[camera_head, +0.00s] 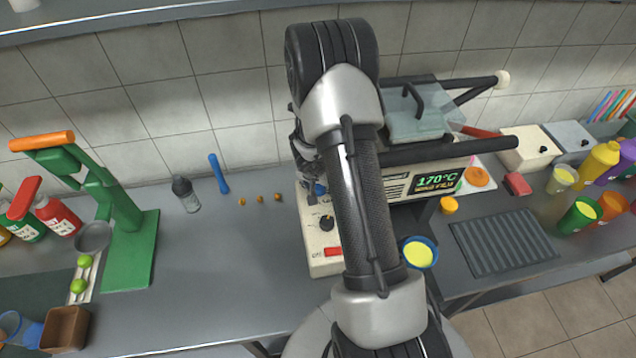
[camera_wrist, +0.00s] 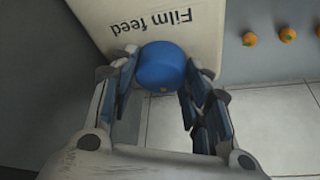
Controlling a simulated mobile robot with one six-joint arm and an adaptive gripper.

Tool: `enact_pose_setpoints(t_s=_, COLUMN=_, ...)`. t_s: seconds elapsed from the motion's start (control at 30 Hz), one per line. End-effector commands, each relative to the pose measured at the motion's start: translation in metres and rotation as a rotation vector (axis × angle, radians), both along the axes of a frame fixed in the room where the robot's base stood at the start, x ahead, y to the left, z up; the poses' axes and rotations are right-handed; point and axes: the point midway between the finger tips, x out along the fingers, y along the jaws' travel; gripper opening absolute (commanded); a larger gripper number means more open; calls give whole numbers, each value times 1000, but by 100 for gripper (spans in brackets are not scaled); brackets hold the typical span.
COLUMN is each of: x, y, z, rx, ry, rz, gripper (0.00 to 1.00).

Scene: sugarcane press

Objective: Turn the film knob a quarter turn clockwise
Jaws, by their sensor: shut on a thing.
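The film knob (camera_wrist: 163,66) is a round blue knob on a cream panel (camera_wrist: 205,22) printed "Film feed", which appears upside down in the wrist view. My gripper (camera_wrist: 160,84) has its two fingers on either side of the knob and is shut on it. In the head view my gripper (camera_head: 310,178) is mostly hidden behind my arm, at the left side of the cream machine. A small bit of blue (camera_head: 319,189) shows there, probably the knob. The knob's turn angle cannot be read, as no clear pointer shows.
The cream machine (camera_head: 322,264) has a black dial (camera_head: 327,223) and a red switch (camera_head: 333,251). Small orange fruits (camera_head: 259,199), a blue stick (camera_head: 219,173) and a dark bottle (camera_head: 186,194) stand left of it. A blue bowl (camera_head: 434,251) is right of my arm.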

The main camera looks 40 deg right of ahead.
Motion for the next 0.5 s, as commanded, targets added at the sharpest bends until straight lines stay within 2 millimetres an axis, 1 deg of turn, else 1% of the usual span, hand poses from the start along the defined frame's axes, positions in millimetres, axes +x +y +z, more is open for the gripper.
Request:
enact_pose_setpoints(t_s=0.03, x=0, y=0, z=0, rx=1, ry=-1, rz=0, gripper=28)
enact_pose_setpoints(t_s=0.17, x=0, y=0, z=0, rx=1, ry=-1, rz=0, gripper=20)
enact_pose_setpoints(t_s=0.37, x=0, y=1, z=1, rx=2, ry=0, rz=-13, gripper=20)
enact_pose_setpoints(t_s=0.5, x=0, y=1, z=3, rx=1, ry=3, rz=-50, gripper=20)
